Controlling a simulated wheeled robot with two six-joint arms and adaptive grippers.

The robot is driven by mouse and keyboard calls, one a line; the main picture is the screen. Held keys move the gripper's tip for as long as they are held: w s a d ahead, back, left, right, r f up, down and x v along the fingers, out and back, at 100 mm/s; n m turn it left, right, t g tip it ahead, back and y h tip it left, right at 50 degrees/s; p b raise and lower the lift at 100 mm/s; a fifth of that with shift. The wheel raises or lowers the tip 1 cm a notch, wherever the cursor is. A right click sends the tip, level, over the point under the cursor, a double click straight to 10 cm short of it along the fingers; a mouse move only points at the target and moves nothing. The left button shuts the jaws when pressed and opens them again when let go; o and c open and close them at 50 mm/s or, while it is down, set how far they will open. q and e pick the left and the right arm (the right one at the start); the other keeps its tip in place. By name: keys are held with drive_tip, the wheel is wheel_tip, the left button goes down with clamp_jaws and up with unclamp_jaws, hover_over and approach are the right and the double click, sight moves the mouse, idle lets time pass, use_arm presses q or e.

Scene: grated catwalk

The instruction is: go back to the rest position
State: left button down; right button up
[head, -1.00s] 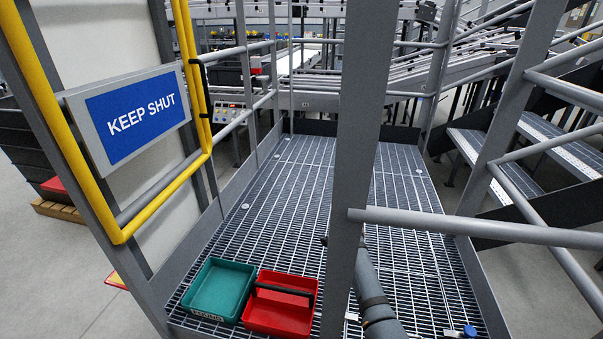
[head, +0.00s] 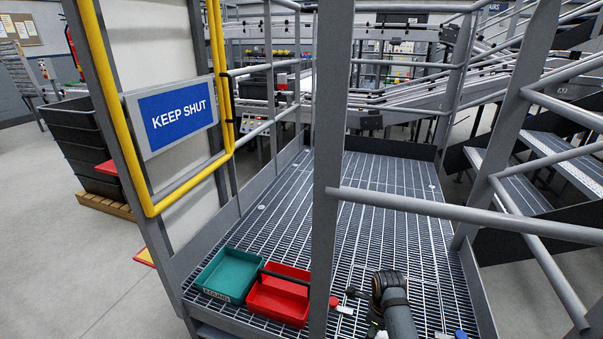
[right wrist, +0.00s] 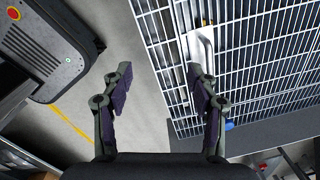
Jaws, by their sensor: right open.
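My right gripper (right wrist: 160,88) is open and empty in the right wrist view, its two dark fingers wide apart. The edge of the grating and the grey floor show beyond it. A white object with a handle-like bar (right wrist: 200,48) lies on the grating beyond the right-hand finger, which partly overlaps it. In the head view my right arm (head: 393,300) is at the bottom, right of the grey post, above the grating. My left arm and gripper are not in view.
A teal tray (head: 205,281) and a red tray (head: 277,313) sit side by side on the grated catwalk (head: 380,215). A grey post (head: 328,150) and rail (head: 450,211) stand close to my right arm. A blue item (head: 460,334) lies at the bottom. The catwalk's far part is clear.

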drive_tip(key=s+d+r+n+t, duration=0.2)
drive_tip(key=s+r+n, duration=0.2)
drive_tip(key=s+n, duration=0.8)
drive_tip(key=s+d+r+n+t, duration=0.1)
drive_tip(key=s+d+r+n, duration=0.15)
drive_tip(key=s+n, duration=0.95)
wheel_tip(320, 180, down, 21)
drive_tip(key=d+n+g+p, duration=0.1)
drive_tip(key=d+n+p, duration=0.1)
drive_tip(key=p, duration=0.3)
use_arm(q)
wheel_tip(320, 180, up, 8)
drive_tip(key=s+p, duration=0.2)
drive_tip(key=p, duration=0.1)
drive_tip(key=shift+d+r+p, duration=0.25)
drive_tip(key=shift+p, duration=0.05)
use_arm(e)
drive_tip(key=s+f, duration=0.6)
drive_tip(key=s, duration=0.3)
drive_tip(key=s+d+f+g, duration=0.1)
drive_tip(key=s+f, duration=0.5)
drive_tip(key=s, duration=0.3)
drive_tip(key=shift+s+h, duration=0.15)
drive_tip(key=shift+h, duration=0.15)
